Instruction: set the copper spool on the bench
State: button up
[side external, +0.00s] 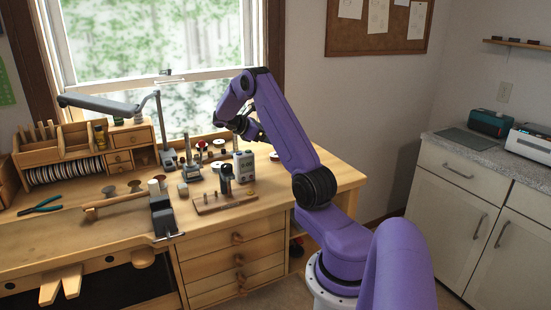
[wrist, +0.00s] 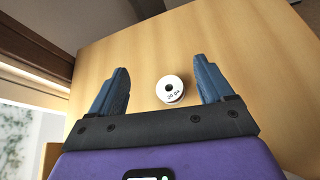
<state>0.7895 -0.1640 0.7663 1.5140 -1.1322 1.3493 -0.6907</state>
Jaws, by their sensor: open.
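A small round spool (wrist: 170,89) with a white top and a dark centre hole stands on the wooden bench (wrist: 225,35) in the wrist view. Its label seems to read "20 ga"; its wire colour cannot be made out. My gripper (wrist: 160,64) is open, with one blue finger on each side of the spool and a gap on both sides. Nothing is held. In the side view my gripper (side external: 252,130) is above the back right of the bench, its fingers partly hidden. A small pale-topped round item (side external: 274,155) shows beside my arm there.
A lamp (side external: 100,103) and wooden organiser (side external: 80,152) stand further left. The bench's right end is clear.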

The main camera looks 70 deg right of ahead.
jog(key=s+a+r+m+t+y, duration=0.15)
jog(key=r+m+t, duration=0.25)
jog(key=m, duration=0.9)
jog(key=a+r+m+t+y, duration=0.3)
jog(key=r+m+t, duration=0.1)
jog(key=m, duration=0.9)
send_over(276, 157)
jog(key=a, duration=0.1)
jog(key=f, duration=1)
jog(key=shift+w+f, duration=0.25)
jog(key=shift+w, duration=0.1)
jog(key=shift+w+x, duration=0.15)
jog(key=shift+x, duration=1.3)
jog(key=shift+w+x, duration=0.15)
jog(key=shift+x, duration=1.3)
jog(key=c, duration=1.2)
jog(key=shift+r, duration=0.1)
